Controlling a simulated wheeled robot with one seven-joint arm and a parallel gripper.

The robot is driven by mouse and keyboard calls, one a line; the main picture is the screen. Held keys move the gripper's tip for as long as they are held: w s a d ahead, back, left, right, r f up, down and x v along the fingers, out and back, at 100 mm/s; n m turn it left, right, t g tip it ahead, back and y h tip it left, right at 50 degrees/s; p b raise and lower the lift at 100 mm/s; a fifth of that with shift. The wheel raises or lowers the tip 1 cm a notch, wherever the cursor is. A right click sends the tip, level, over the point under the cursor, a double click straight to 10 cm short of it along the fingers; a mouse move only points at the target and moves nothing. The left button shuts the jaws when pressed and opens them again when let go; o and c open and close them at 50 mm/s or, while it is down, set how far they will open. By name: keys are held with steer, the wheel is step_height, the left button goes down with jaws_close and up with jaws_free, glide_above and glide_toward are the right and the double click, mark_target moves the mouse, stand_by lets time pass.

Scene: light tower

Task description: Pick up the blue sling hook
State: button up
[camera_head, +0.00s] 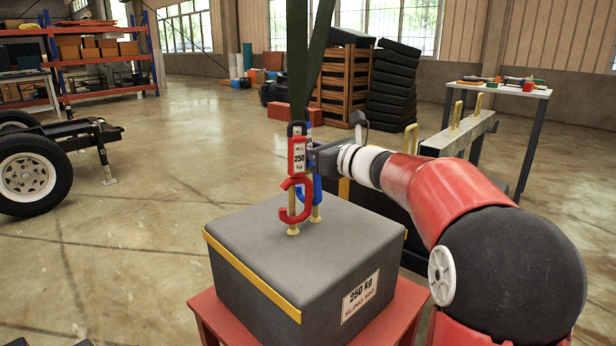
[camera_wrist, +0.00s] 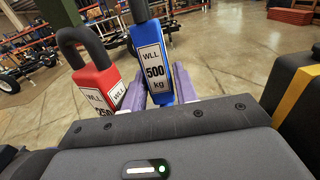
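The blue sling hook (camera_head: 318,186) is partly hidden behind the red sling hook (camera_head: 297,163) in the head view. In the wrist view the blue hook's labelled body, "WLL 500 kg" (camera_wrist: 154,65), stands between my gripper's purple fingers (camera_wrist: 160,92). The fingers lie close against both sides of it. My gripper (camera_head: 322,157) reaches in from the right in the head view. The red hook, labelled 250 kg, also shows in the wrist view (camera_wrist: 95,78), just left of the left finger. Both hooks are upright at yellow pegs on the grey block (camera_head: 280,245).
The block, labelled 250 kg, rests on a red stand (camera_head: 203,310). A grey beam with yellow hooks (camera_head: 462,135) and a table with tools (camera_head: 500,89) stand behind my arm. A wheeled trailer (camera_head: 40,165) is at left. Floor between is open.

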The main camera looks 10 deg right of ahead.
jaws_close()
steer(key=shift+r, duration=0.15)
steer(key=shift+r, duration=0.1)
